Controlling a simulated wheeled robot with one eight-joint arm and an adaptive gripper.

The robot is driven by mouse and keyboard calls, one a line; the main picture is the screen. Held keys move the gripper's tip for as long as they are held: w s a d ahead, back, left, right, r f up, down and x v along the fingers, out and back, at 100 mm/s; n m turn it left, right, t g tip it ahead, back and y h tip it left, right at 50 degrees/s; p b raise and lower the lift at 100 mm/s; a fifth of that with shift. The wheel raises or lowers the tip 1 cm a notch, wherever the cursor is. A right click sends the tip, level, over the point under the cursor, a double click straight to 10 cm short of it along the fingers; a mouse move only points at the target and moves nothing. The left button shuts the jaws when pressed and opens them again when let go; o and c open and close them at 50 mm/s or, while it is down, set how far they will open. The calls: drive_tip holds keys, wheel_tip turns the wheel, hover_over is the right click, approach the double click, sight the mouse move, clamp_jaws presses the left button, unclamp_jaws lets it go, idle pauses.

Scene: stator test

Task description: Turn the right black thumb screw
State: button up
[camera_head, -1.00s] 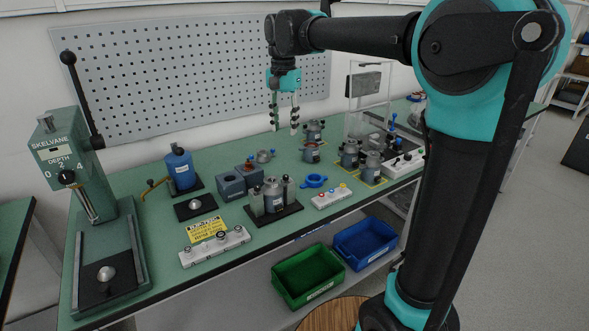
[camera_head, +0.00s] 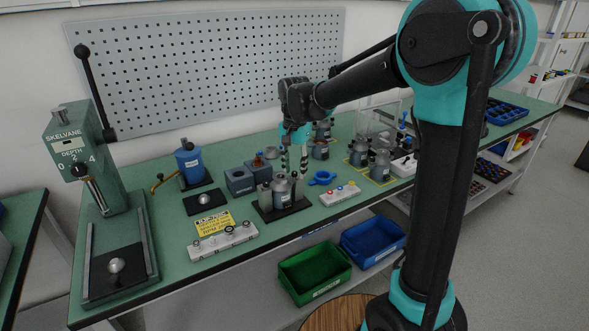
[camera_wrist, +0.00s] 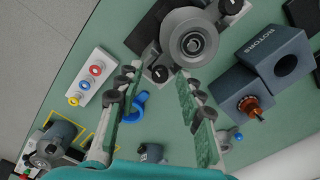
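The fixture is a dark base (camera_head: 268,214) with a grey round motor part (camera_head: 282,190) between two upright posts. In the wrist view the motor part (camera_wrist: 190,42) is seen from above. The right black thumb screw (camera_wrist: 160,74) tops the right post, which shows at the lower left of the motor part in the wrist view. Another black knob (camera_wrist: 231,6) is at the top edge, on the opposite side. My gripper (camera_wrist: 157,78) is open and empty, its fingertips either side of the right thumb screw in the picture. Contact and height gap cannot be told. In the head view my gripper (camera_head: 294,171) points down over the fixture's right rear.
A blue ring-shaped part (camera_head: 322,177) and a white block with coloured buttons (camera_head: 341,194) lie to the right. Grey-blue blocks (camera_head: 240,181) stand close on the left. A lever press (camera_head: 110,210) is at far left. Bins sit on the lower shelf.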

drive_tip(key=shift+f, duration=0.2)
drive_tip(key=shift+c, duration=0.2)
clamp_jaws()
drive_tip(key=shift+n, duration=0.9)
drive_tip(key=shift+o, duration=0.2)
unclamp_jaws()
